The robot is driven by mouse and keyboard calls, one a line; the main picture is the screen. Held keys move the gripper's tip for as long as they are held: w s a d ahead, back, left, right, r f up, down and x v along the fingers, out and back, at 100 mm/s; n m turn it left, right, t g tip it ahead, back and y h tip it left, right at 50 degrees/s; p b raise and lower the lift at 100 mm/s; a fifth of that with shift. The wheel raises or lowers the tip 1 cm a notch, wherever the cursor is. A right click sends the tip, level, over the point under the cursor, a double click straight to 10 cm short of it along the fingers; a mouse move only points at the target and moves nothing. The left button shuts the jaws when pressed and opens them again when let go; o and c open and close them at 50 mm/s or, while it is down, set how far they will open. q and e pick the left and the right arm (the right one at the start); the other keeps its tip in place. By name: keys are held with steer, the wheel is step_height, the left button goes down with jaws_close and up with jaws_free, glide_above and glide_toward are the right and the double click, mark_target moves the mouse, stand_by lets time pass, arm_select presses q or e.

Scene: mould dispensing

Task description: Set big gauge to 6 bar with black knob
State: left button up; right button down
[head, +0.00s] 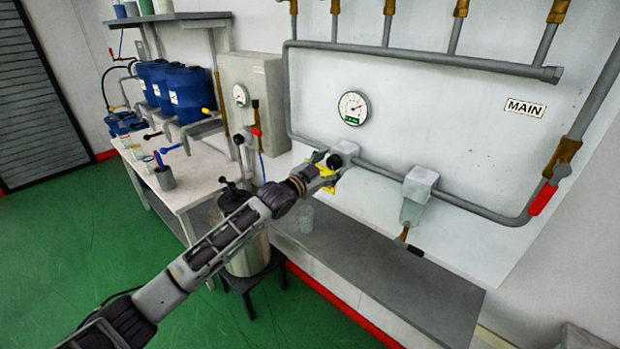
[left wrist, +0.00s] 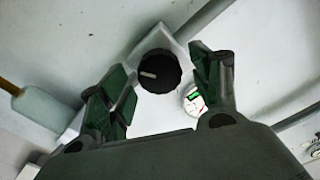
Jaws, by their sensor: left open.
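The big gauge (head: 353,108) is a round white dial with a green label, on the white wall panel in the head view. Its needle is too small to read surely. It shows partly behind a finger in the left wrist view (left wrist: 192,99). The black knob (left wrist: 158,72) has a pale mark on its face and sits on a light block in the left wrist view. My left gripper (head: 327,172) is at the pipe block below the gauge and hides the knob in the head view. Its green-padded fingers (left wrist: 160,64) are open, one to each side of the knob; contact is not visible.
A grey pipe (head: 460,200) runs along the panel to a red-handled valve (head: 543,197) by the MAIN sign (head: 524,107). A filter unit (head: 418,190) hangs right of my gripper. A grey bench (head: 400,290) lies below. A smaller gauge (head: 241,96) is on the left box.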

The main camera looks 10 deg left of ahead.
arm_select(q)
steer(key=v, duration=1.1)
stand_by(0.3)
stand_by(0.3)
